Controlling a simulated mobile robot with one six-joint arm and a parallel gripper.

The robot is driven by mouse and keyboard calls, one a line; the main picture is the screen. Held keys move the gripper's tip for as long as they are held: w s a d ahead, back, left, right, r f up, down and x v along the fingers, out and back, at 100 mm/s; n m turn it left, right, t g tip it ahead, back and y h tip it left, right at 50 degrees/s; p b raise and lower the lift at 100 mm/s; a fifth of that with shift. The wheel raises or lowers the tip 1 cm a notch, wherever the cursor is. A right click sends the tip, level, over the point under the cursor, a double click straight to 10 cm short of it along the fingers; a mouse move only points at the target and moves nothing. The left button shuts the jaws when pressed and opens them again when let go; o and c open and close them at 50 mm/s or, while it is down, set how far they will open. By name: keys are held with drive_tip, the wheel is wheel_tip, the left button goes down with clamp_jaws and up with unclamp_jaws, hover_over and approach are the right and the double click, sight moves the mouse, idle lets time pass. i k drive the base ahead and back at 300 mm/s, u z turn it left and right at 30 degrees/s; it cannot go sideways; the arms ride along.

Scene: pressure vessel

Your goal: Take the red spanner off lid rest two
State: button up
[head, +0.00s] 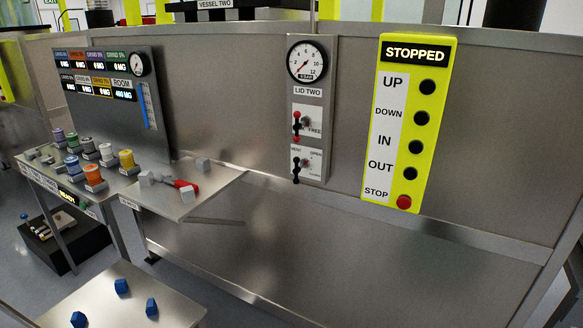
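A red spanner (185,185) lies on a small metal shelf (215,181) left of centre in the head view, beside several small grey blocks. Its red part is plain to see. The grey pieces at its left end are too small to tell apart from the blocks. The label on the shelf's front edge is too small to read, so I cannot confirm that this is lid rest two. My gripper is not in view.
Several coloured spools (75,165) stand on a rack left of the shelf, below a display board (105,115). A LID TWO panel (310,110) and a yellow STOPPED control box (410,125) are on the metal wall. Blue pieces (122,286) sit on a low table in front.

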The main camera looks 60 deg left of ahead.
sight(177, 183)
drive_tip(key=u, duration=2.45)
drive_tip(key=i, duration=2.15)
